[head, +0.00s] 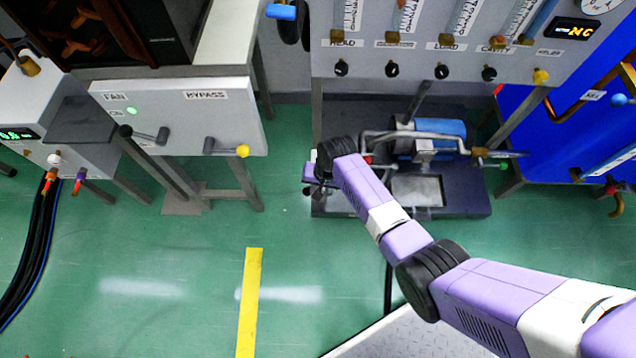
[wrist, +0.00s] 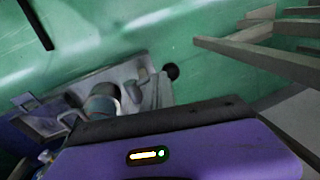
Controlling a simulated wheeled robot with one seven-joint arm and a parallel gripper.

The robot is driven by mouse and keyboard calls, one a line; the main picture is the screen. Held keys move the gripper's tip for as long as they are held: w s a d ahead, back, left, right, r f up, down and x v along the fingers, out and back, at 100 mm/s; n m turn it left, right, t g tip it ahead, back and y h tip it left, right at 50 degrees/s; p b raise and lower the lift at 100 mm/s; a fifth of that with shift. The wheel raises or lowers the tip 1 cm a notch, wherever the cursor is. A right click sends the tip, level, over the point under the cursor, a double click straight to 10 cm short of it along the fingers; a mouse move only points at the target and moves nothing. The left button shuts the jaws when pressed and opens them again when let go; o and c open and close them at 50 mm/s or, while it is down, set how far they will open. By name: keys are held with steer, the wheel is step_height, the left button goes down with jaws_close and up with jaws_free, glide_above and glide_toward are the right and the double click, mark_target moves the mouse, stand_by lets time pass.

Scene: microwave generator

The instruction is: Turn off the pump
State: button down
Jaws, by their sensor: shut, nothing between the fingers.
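The pump has a blue cylindrical body (head: 438,135) with grey pipes and stands on a dark base (head: 455,203) under the panel. A small red part shows at its left, partly behind my arm. I cannot tell which part is its switch. My gripper (head: 312,181) is at the left edge of the base, small and partly hidden by my wrist; it is shut and holds nothing. In the wrist view, grey pump parts (wrist: 105,103) and a black round knob (wrist: 171,71) show beyond my purple wrist housing, which hides what lies below; fingertips are not clear there.
A white panel (head: 440,60) with flow tubes and several knobs stands above the pump. A white FAN and BYPASS box (head: 180,115) with levers is at the left. A blue cabinet (head: 570,130) is at the right. Green floor with a yellow stripe (head: 249,300) is clear in front.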

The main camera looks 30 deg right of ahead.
steer(key=shift+w+a+f+g+h, duration=0.2)
steer(key=shift+f+g+h, duration=0.1)
steer(key=shift+h, duration=0.2)
steer(key=shift+s, duration=0.1)
steer(key=s+d+r+p, duration=0.1)
steer(key=r+p, duration=0.3)
steer(key=r, duration=0.2)
steer(key=s+d+r+p, duration=0.2)
steer(key=r+p, duration=0.1)
steer(key=r, duration=0.3)
steer(key=shift+s+d+r+p, duration=0.3)
steer(key=shift+r+p, duration=0.05)
steer(key=shift+r, duration=0.05)
stand_by(0.3)
